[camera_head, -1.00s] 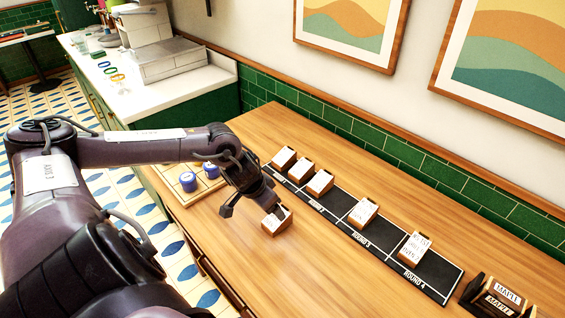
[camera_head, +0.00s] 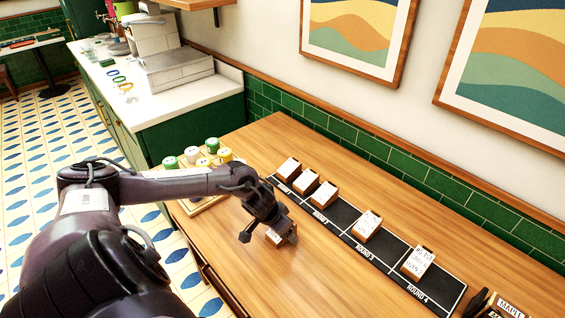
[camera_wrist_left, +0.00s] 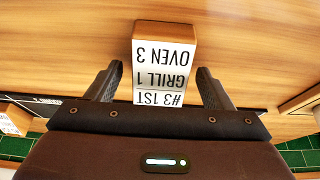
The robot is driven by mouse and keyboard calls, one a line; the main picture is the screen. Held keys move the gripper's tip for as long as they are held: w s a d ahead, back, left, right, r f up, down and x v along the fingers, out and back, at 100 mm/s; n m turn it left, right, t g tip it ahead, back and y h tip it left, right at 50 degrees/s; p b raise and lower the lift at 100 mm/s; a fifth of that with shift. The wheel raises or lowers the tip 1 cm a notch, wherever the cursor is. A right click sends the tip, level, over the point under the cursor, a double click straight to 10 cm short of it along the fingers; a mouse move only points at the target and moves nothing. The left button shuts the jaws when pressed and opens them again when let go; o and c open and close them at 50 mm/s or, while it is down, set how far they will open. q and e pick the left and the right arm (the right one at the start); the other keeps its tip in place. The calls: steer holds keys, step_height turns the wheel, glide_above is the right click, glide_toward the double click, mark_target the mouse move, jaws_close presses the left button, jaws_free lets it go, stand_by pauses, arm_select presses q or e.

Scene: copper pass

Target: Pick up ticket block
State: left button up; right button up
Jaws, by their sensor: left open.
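A ticket block (camera_head: 277,236) with a wooden body and a white label stands alone on the wooden counter, in front of the black rail. My left gripper (camera_head: 262,230) is over it and partly hides it in the head view. In the left wrist view the block (camera_wrist_left: 163,62) shows an upside-down label reading "#3 1ST GRILL 1 OVEN 3". The open fingers of my left gripper (camera_wrist_left: 160,88) are on either side of its near part, with a visible gap at each side. My right gripper is not in view.
The black rail (camera_head: 340,222), marked with rounds, holds several other ticket blocks (camera_head: 367,225) behind my gripper. A tray of jars (camera_head: 204,157) with coloured lids stands left, partly behind my arm. A "MAPLE" sign (camera_head: 512,309) is at lower right.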

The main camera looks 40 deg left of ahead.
arm_select(q)
steer(key=shift+f, duration=0.25)
stand_by(0.4)
steer(key=c, duration=1.1)
